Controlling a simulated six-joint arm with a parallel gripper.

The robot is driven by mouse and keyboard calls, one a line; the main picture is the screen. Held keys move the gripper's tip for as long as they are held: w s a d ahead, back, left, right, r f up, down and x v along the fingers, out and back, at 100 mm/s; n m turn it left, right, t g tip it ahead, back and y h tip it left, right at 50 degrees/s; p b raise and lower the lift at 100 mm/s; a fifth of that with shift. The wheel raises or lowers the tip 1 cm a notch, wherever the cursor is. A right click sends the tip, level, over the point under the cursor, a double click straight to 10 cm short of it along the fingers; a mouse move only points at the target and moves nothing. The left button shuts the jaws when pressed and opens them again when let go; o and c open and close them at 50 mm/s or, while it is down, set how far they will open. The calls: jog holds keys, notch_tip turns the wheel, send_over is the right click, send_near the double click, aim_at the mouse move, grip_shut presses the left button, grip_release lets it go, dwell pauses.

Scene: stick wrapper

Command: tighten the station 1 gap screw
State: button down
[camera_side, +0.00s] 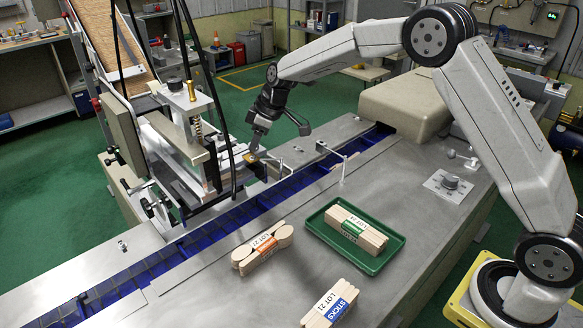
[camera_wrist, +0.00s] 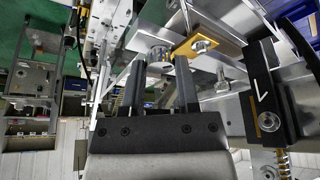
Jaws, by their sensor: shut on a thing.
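My gripper (camera_side: 256,147) reaches down beside the metal feeder station over the blue conveyor channel. In the wrist view my gripper (camera_wrist: 157,64) has its two dark fingers on either side of a round silver screw head (camera_wrist: 160,53). It is shut on this head, which looks like the gap screw. No station number is readable. The fingers partly hide the screw and the metal block behind it. In the side view the screw is too small and too covered to make out. A brass plate with a bolt (camera_wrist: 204,46) sits just right of the fingers in the wrist view.
The blue channel (camera_side: 110,306) runs diagonally past the station. A green tray (camera_side: 388,257) holding a stick bundle, and two more stick bundles (camera_side: 262,248) (camera_side: 331,303), lie on the grey bench. A thin bent rod (camera_side: 343,166) stands right of my gripper.

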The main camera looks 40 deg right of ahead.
jog(key=shift+s+a+m+t+h, duration=0.15)
jog(key=shift+m+h, duration=0.3)
jog(key=shift+m, duration=0.75)
jog(key=shift+w+m+t+h, duration=0.1)
jog(key=shift+m+t+h, duration=0.25)
jog(key=shift+m, duration=0.85)
jog(key=m+h, duration=0.1)
jog(key=m, duration=0.3)
jog(key=shift+s+a+h, duration=0.1)
jog(key=shift+a+h, duration=0.1)
jog(key=shift+h, duration=0.2)
jog(key=m+h, duration=0.1)
jog(key=m, duration=0.3)
jog(key=shift+a+m+g+h, duration=0.15)
jog(key=shift+m+g+h, duration=0.25)
jog(key=shift+a+m+g+h, duration=0.1)
jog(key=shift+m+g+h, duration=0.45)
jog(key=shift+m, duration=1.65)
jog(key=shift+c, duration=1.7)
grip_release()
jog(key=shift+w, duration=0.2)
jog(key=shift+r, duration=0.1)
